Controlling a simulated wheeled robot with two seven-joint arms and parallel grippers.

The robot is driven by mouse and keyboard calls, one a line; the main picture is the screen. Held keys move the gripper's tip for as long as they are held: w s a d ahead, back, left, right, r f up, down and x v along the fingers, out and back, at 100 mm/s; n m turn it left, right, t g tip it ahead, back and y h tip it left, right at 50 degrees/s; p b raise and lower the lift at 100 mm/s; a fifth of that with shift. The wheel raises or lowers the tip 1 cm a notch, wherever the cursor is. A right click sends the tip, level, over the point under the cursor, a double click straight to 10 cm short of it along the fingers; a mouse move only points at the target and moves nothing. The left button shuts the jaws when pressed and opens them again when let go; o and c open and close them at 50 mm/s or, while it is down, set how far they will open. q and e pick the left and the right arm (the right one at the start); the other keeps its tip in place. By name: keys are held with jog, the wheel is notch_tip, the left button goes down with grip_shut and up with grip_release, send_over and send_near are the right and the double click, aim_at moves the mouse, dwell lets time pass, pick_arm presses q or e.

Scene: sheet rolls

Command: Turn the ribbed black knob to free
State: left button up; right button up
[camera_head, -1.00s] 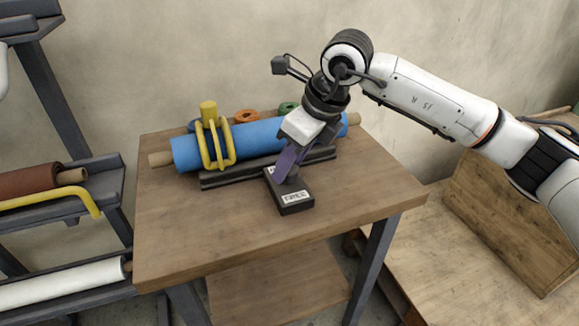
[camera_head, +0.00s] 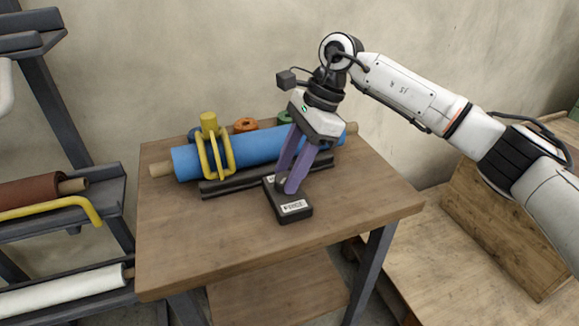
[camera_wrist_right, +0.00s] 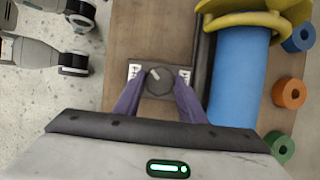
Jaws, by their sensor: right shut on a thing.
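The ribbed black knob (camera_wrist_right: 159,82) sits on a small black box (camera_head: 290,206) with white labels at both ends. The box lies on the wooden table in front of the blue roll. My right gripper (camera_head: 286,186) reaches down from above with two purple fingers. In the right wrist view its fingers (camera_wrist_right: 158,88) are on both sides of the knob, shut on it. A light pointer mark on the knob's top slants in that view. The label wording is too small to read. In the head view the fingers mostly hide the knob. My left gripper is not in view.
A blue roll (camera_head: 260,144) lies on a dark cradle (camera_head: 225,187) behind the box, with a yellow clamp (camera_head: 211,150) over it. Orange (camera_head: 245,124) and green rings lie behind. A rack (camera_head: 100,180) with rolls stands left. The table's front (camera_head: 200,245) is clear.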

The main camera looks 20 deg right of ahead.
jog(key=n+g, duration=0.1)
jog(key=n, duration=0.2)
jog(key=shift+w+n+g+p, duration=0.1)
jog(key=shift+n+g+p, duration=0.2)
jog(key=shift+n, duration=0.1)
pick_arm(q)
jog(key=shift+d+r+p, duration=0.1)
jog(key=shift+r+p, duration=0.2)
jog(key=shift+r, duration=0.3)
pick_arm(e)
jog(key=n, duration=0.2)
jog(key=n+g+h, duration=0.1)
jog(key=n, duration=0.2)
jog(key=shift+w+g+h, duration=0.15)
jog(key=shift+g+h, duration=0.15)
jog(key=shift+f+n, duration=0.1)
jog(key=shift+n, duration=0.2)
jog(key=o, duration=1)
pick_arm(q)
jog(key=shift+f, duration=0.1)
pick_arm(e)
jog(key=shift+o, duration=0.2)
pick_arm(q)
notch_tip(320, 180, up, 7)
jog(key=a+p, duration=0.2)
jog(key=p, duration=0.8)
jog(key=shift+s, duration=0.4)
pick_arm(e)
jog(key=v, duration=1)
